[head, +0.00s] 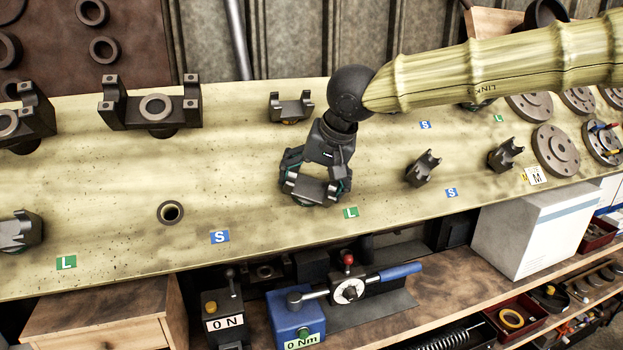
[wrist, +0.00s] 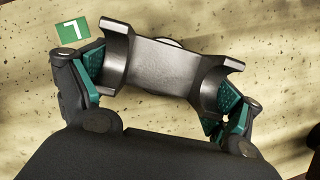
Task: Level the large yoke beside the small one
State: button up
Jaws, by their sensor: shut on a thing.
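My gripper (head: 318,190) points down over the bench, its fingers shut on a dark metal yoke (head: 311,188) just behind a green L label (head: 351,213). In the wrist view the yoke (wrist: 165,68) spans between the green finger pads of my gripper (wrist: 163,85), slanting down to the right in the picture. Whether its underside touches the bench cannot be told. A smaller dark yoke (head: 423,168) stands tilted to the right of my gripper, near a blue S label (head: 452,192). Another similar yoke (head: 505,154) stands farther right.
A yoke (head: 291,106) stands behind my gripper. A large bracket-like yoke (head: 151,108) and a ring (head: 171,212) are to the left. Round flanges (head: 556,150) fill the right end. Bench space between ring and gripper is clear.

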jog(key=shift+r+n+p, duration=0.15)
jog(key=shift+n+p, duration=0.25)
jog(key=shift+p, duration=0.5)
jog(key=n+h, duration=0.1)
jog(key=n, duration=0.3)
jog(key=shift+a+h, duration=0.15)
jog(key=shift+h, duration=0.25)
jog(key=shift+f, duration=0.25)
jog(key=o, duration=1.8)
jog(key=shift+d, duration=0.3)
jog(key=shift+s, duration=0.1)
